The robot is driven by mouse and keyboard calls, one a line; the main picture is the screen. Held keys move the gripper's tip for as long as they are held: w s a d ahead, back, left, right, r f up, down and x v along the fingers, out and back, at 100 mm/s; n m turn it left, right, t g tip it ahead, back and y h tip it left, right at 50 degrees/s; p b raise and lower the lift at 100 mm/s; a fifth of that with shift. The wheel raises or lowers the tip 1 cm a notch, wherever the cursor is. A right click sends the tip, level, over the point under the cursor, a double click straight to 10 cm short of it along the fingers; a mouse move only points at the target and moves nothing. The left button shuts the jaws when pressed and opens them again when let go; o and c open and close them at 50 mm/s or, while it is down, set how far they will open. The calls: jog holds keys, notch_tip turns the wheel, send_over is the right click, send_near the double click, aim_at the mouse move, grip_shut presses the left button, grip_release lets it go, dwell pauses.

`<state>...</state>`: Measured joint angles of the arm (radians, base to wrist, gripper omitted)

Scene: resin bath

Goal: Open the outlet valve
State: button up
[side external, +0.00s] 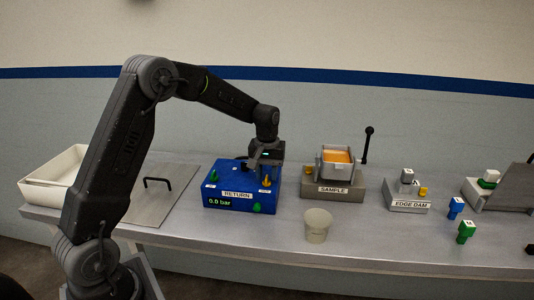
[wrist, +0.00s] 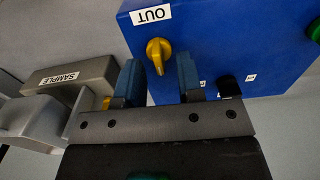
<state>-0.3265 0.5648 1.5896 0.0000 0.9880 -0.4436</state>
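The outlet valve is a yellow knob (wrist: 158,54) beside the OUT label (wrist: 152,14) on a blue box. The box (side external: 222,189) is marked RETURN and its display reads 0.0 bar. In the side view the yellow knob (side external: 267,181) sits on the box's right part, just below my gripper (side external: 264,168). In the wrist view my gripper (wrist: 161,78) is open, with one blue-grey finger on each side of the knob and gaps between. I cannot tell whether the fingertips reach down to the knob's height.
A black knob (wrist: 228,87) and a green knob (wrist: 314,29) are also on the box. The SAMPLE station (side external: 348,186), with an orange-filled tray and black lever, stands to the right. A cup (side external: 317,226) stands in front. The EDGE DAM block (side external: 408,199) is farther right.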

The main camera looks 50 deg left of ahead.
aim_at(267, 176)
notch_tip(267, 176, up, 13)
dwell(0.3)
jog(key=shift+f, duration=0.1)
jog(key=s+d+r+m+t, duration=0.2)
jog(key=s+d+r, duration=0.1)
jog(key=s+d, duration=0.3)
jog(key=s+d+r+m+t, duration=0.1)
jog(key=s+d+r+m, duration=0.2)
jog(key=s+d, duration=0.35)
jog(key=s+d+f+m+t, duration=0.1)
jog(key=s+f+m, duration=0.1)
jog(key=s, duration=0.5)
jog(key=s+d+f+m+t, duration=0.1)
jog(key=s+d+f, duration=0.1)
jog(key=s, duration=0.5)
jog(key=shift+f+m+t, duration=0.3)
jog(key=shift+m, duration=0.1)
